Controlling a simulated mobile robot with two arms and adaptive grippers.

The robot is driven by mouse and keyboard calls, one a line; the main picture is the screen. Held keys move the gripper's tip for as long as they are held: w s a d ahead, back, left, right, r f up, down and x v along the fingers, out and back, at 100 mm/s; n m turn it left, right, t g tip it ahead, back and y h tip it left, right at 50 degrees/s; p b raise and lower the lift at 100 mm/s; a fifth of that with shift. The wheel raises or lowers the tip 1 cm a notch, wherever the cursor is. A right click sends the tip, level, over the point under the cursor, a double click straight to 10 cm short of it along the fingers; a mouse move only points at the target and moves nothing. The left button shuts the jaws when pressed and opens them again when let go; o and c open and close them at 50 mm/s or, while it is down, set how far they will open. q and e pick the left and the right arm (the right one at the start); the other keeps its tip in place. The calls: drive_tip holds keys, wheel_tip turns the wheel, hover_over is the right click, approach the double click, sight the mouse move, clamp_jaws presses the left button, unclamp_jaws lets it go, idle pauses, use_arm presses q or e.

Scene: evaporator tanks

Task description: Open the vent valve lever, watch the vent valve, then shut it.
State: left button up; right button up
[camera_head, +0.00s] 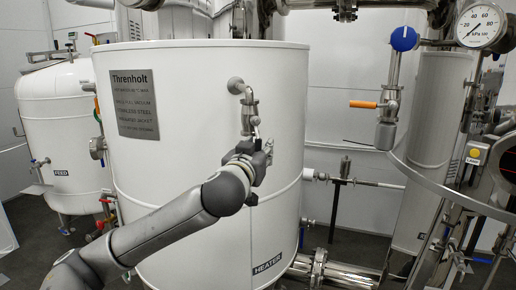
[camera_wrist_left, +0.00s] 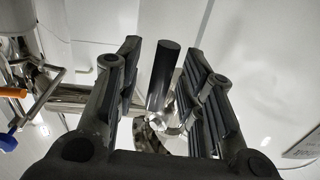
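A metal valve (camera_head: 250,108) hangs from a short elbow on the front of the white heater tank (camera_head: 200,200); no label marks it as the vent valve. My left gripper (camera_head: 262,150) is at its lower end and hides its lever in the head view. In the left wrist view a black lever handle (camera_wrist_left: 163,75) stands between the two fingers of my left gripper (camera_wrist_left: 168,90). Gaps show on both sides of the handle, so the fingers are open around it, apart from it. My right gripper is out of view.
An orange-handled valve (camera_head: 363,104) and a blue knob (camera_head: 404,38) sit on piping at right, near a pressure gauge (camera_head: 481,25). The white feed tank (camera_head: 62,130) stands at left. A curved metal rail (camera_head: 440,182) crosses the right side.

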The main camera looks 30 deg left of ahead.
use_arm(q)
clamp_jaws()
